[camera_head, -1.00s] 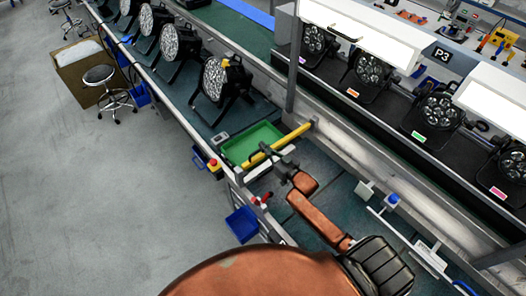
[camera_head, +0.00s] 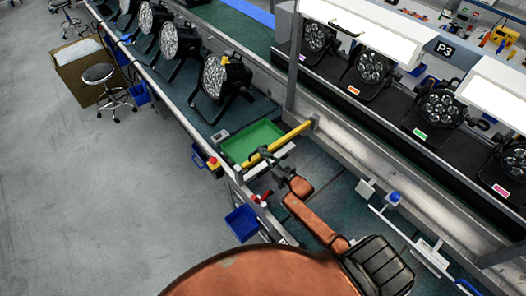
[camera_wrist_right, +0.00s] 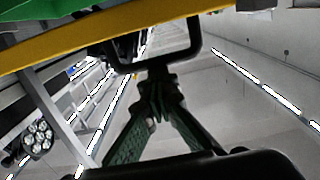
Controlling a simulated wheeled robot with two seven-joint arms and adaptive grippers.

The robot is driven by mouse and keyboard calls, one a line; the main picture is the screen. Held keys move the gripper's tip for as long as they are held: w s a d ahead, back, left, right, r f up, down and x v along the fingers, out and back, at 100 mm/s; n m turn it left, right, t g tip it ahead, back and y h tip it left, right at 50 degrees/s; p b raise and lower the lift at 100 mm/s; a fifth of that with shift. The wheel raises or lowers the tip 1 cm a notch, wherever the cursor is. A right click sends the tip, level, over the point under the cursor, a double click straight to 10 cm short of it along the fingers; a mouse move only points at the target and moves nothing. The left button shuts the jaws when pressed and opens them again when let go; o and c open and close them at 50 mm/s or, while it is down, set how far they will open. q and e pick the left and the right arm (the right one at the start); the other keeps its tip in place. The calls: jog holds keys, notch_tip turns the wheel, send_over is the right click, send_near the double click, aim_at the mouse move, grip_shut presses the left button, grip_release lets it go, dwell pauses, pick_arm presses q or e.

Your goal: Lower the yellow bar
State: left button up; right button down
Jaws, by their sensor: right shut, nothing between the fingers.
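The yellow bar (camera_head: 295,133) runs at a slant along the near edge of a green tray (camera_head: 250,142). In the right wrist view the bar (camera_wrist_right: 60,40) crosses the upper left, with a black loop handle (camera_wrist_right: 197,35) beside it. My right gripper (camera_head: 279,153) is just on the near side of the bar. In the wrist view its dark fingers (camera_wrist_right: 158,78) come together just below the loop's lower edge; the picture does not settle whether they touch it. The gripper is shut with nothing held. My left gripper is out of view.
Several par cans (camera_head: 216,76) stand along the dark line at the upper left. More lamps (camera_head: 437,107) stand behind a metal rail on the right.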

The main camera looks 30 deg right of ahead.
jog(key=shift+s+a+f, duration=0.1)
jog(key=shift+s+f, duration=0.05)
jog(key=shift+f, duration=0.4)
jog(key=shift+s+a+f, duration=0.1)
jog(key=shift+s+f, duration=0.05)
jog(key=shift+f, duration=0.4)
notch_tip(320, 180, up, 6)
jog(key=p, duration=0.5)
jog(key=s+d+b, duration=0.2)
jog(key=s, duration=0.8)
jog(key=shift+r, duration=0.25)
jog(key=shift+d, duration=0.1)
